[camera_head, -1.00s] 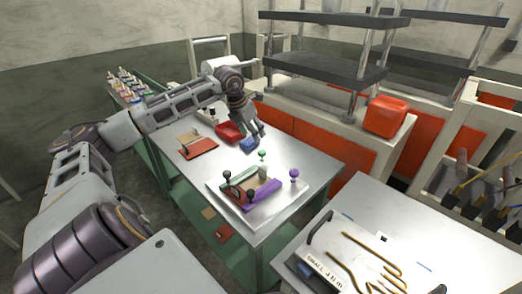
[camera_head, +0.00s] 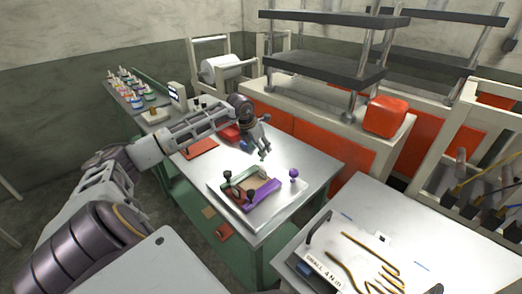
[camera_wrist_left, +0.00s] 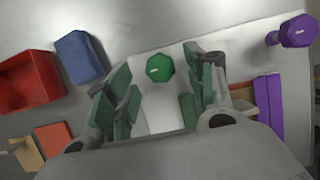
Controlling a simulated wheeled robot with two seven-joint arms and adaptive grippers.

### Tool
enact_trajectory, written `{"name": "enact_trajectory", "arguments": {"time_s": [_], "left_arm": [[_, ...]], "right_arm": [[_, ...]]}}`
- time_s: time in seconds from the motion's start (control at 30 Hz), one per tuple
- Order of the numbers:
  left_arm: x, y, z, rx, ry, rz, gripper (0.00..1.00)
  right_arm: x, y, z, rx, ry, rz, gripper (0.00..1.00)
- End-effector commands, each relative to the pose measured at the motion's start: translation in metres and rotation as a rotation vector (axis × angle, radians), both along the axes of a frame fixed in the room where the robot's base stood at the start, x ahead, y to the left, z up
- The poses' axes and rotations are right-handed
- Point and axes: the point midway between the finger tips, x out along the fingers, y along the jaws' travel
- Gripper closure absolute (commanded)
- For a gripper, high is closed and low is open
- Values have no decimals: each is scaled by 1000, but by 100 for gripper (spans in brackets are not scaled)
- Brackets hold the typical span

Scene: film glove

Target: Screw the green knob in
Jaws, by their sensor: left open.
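The green knob (camera_wrist_left: 160,68) stands on the light plate in the left wrist view, between and just beyond the fingers of my left gripper (camera_wrist_left: 160,92). The fingers are spread, with a gap on both sides of the knob. In the head view my left gripper (camera_head: 264,154) is low over the back of the plate and hides the knob. The fixture (camera_head: 237,185) has a green bar and a purple bar (camera_head: 262,197) with a brown piece between them. A purple knob (camera_head: 294,174) stands to its right and also shows in the left wrist view (camera_wrist_left: 292,31). My right gripper is not in view.
A blue block (camera_wrist_left: 80,57) and a red bin (camera_wrist_left: 28,80) lie left of the gripper in the wrist view. A red mat (camera_head: 199,148) is on the table's left. Dark ball-topped levers (camera_head: 227,175) rise from the fixture. The table's right back is clear.

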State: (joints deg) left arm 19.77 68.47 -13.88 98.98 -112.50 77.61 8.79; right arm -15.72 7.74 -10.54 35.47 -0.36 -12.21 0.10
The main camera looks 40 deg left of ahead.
Motion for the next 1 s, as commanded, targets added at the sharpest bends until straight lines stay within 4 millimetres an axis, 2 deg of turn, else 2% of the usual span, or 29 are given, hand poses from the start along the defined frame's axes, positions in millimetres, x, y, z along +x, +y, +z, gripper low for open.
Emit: {"name": "enact_trajectory", "arguments": {"time_s": [0.3,0.67,1.0], "left_arm": [[8,-1,-19,0,-1,1,46],[9,-1,-21,1,-1,0,46],[9,-1,-21,1,0,0,88]], "right_arm": [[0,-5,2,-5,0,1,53],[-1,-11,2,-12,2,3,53],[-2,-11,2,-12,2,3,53]]}}
